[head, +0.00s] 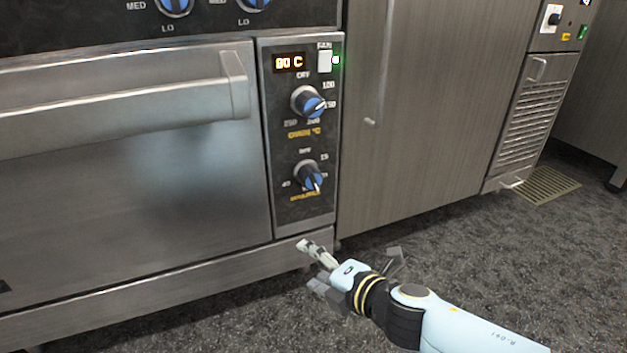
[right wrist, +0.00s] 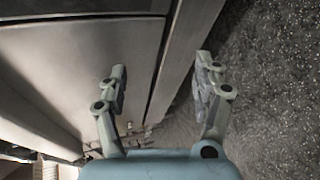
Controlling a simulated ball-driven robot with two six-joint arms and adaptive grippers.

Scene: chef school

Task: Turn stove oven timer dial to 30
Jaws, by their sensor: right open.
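The oven timer dial (head: 309,176) is the lower black and blue knob on the oven's control panel, with small numbers around it; its white pointer mark faces down and slightly right. The oven temperature dial (head: 308,102) sits above it, below a lit display reading about 80 C or 90 C (head: 289,62). My right gripper (head: 311,265) is in front of the panel's lower end, below the timer dial and apart from it. In the right wrist view its two fingers (right wrist: 162,85) are spread with nothing between them. My left gripper is not in view.
The oven door with its long handle (head: 120,110) is left of the panel. A tall metal cabinet door (head: 430,100) is on the right, with a vented unit (head: 530,110) farther right. The dark speckled floor (head: 520,260) at right front is clear.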

